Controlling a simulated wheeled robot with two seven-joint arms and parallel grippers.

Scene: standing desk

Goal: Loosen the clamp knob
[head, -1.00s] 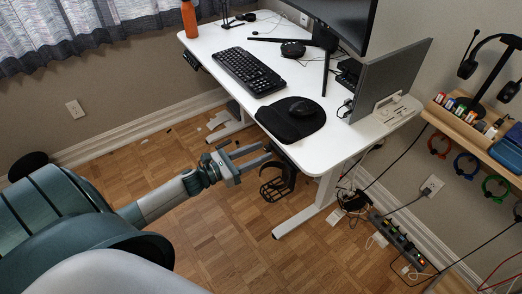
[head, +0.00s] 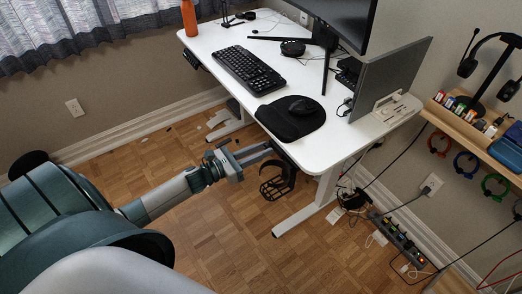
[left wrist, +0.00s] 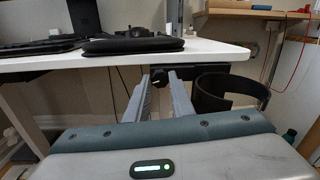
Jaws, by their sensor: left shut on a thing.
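The clamp knob (left wrist: 159,77) is small, round and black, with a light mark on its face. It sits under the desk's front edge in the left wrist view. My left gripper (left wrist: 161,80) is shut on it, with one grey finger on each side. In the head view the fingertips of my left gripper (head: 268,151) reach under the desk edge, and the knob is hidden there. The black ring-shaped holder (left wrist: 226,88) hangs right beside the fingers, and shows as an open cage in the head view (head: 277,184). My right gripper is not in view.
The white desk top (head: 345,145) lies just above the fingers. A mouse pad (head: 290,122) and keyboard (head: 250,70) lie on it. A desk leg (head: 325,188) stands right of the holder. A power strip (head: 398,238) with cables lies on the floor at right.

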